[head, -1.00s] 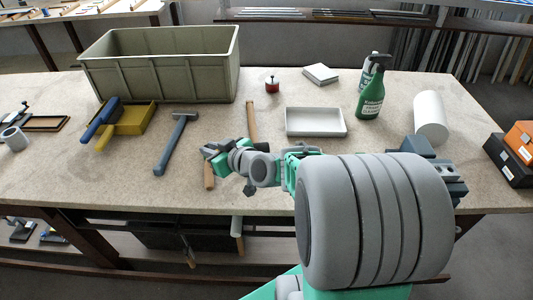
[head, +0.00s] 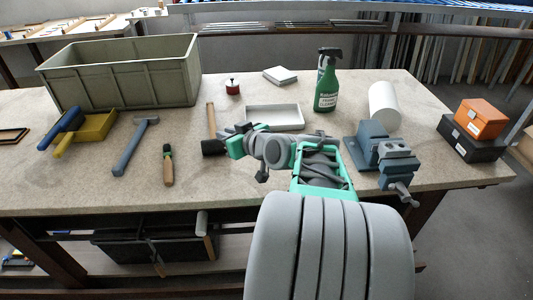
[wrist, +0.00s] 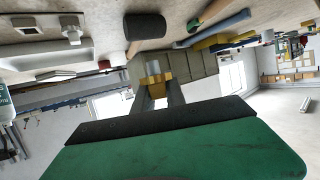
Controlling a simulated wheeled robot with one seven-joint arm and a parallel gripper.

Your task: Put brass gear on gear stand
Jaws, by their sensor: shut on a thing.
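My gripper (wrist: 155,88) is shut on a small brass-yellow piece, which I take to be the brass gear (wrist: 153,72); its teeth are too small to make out. In the head view my gripper (head: 240,130) is above the bench beside the black mallet head, and the gear cannot be made out there. I cannot identify the gear stand for certain. A small pale block with an upright part (wrist: 72,29) stands on the bench in the wrist view, and may be it. My arm hides part of the bench in the head view.
A mallet (head: 211,120), a white tray (head: 273,117) and a small red item (head: 232,87) lie near my gripper. A blue-grey vise (head: 385,158) stands to the right. A green spray bottle (head: 326,90) and a large bin (head: 125,75) stand further back.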

